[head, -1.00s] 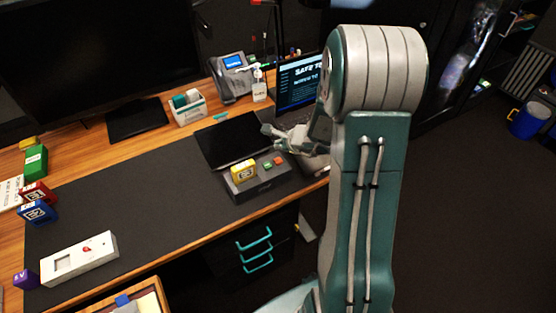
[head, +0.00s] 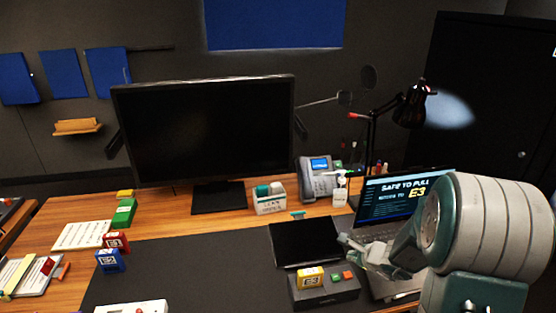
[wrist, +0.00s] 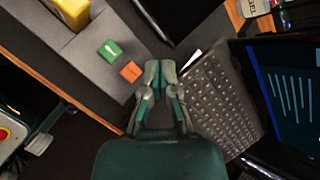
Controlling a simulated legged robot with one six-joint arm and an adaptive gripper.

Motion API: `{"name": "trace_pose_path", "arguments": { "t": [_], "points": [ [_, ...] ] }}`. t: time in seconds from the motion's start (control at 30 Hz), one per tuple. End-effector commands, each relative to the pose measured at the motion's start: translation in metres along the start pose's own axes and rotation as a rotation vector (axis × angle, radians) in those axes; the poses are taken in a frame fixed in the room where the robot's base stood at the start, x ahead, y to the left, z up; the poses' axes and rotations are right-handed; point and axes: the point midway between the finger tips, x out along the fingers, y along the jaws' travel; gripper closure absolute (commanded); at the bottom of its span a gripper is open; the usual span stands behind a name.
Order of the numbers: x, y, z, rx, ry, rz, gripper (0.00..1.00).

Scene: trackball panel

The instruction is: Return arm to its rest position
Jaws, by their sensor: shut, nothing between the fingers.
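My gripper (head: 350,242) is shut and empty. In the head view it hovers above the desk, between the dark panel box (head: 326,293) and the laptop (head: 398,203). My arm's large grey and green joint fills the lower right and hides part of the laptop. The panel box carries a yellow E3 block (head: 310,278), a green button (head: 336,275) and an orange-red button (head: 349,275). In the wrist view the closed fingertips (wrist: 159,66) point between the orange button (wrist: 130,72) and the laptop keyboard (wrist: 212,98).
A black tablet (head: 306,242) lies behind the panel box. A monitor (head: 205,130), a phone (head: 318,180), a tissue-like box (head: 268,198) and a lamp (head: 411,105) stand behind. Red (head: 116,242) and blue (head: 109,261) blocks sit at the left. The dark mat's middle is clear.

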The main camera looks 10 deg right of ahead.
Motion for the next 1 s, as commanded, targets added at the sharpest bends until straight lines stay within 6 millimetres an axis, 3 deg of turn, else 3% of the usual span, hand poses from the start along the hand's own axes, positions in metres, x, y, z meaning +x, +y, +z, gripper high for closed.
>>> {"name": "trace_pose_path", "arguments": {
  "t": [0.13, 0.3, 0.5, 0.73, 1.0],
  "points": [
    [-0.025, 0.001, 0.048, -0.201, -0.072, 0.024, 1.0],
    [-0.07, 0.022, 0.113, -0.556, -0.172, 0.087, 1.0],
    [-0.126, 0.059, 0.162, -0.967, -0.241, 0.166, 1.0],
    [-0.19, 0.104, 0.18, -1.425, -0.239, 0.26, 1.0],
    [-0.257, 0.135, 0.163, -1.908, -0.105, 0.363, 1.0]
  ]
}}
